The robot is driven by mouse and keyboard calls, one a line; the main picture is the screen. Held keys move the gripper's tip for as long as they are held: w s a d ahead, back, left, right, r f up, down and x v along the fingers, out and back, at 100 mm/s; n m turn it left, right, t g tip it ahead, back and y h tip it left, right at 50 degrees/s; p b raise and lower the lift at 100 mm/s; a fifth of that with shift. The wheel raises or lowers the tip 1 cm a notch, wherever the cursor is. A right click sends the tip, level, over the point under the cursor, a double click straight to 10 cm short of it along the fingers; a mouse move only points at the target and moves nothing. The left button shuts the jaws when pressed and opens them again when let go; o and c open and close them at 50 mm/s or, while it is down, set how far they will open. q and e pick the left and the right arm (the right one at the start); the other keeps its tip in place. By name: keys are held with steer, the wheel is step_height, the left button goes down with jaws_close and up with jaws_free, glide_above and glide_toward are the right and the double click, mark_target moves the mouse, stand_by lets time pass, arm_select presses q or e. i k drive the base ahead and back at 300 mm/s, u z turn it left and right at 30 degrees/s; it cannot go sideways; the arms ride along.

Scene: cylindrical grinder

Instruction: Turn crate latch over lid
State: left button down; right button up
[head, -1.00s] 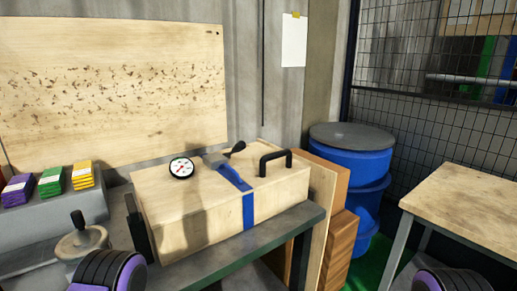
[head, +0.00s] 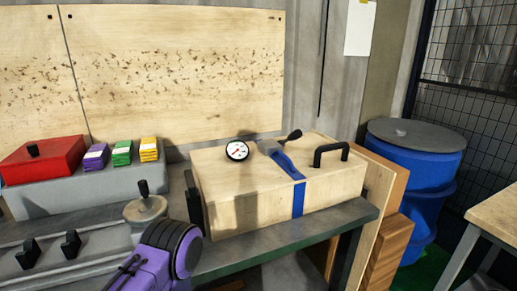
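The pale wooden crate (head: 280,205) sits on the grey-green bench with its lid down. A blue strap (head: 298,198) runs over the lid and down the front. A lever with a black knob (head: 292,136) lies at the strap's back end on top; it may be the latch. A black upright piece (head: 195,212) stands at the crate's left end. A black handle (head: 331,152) is on the lid's right. A purple and black arm part of mine shows at the bottom, left of the crate. Neither gripper's fingers are in view.
Left are a red box (head: 42,160), coloured blocks (head: 122,153) and a handwheel with a black knob (head: 145,209). Blue barrels (head: 415,155) stand right. The bench strip before the crate is clear.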

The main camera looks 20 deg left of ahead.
mark_target(192, 185)
steer(key=u, duration=1.6)
steer(key=k, duration=0.55)
steer(key=z, duration=1.3)
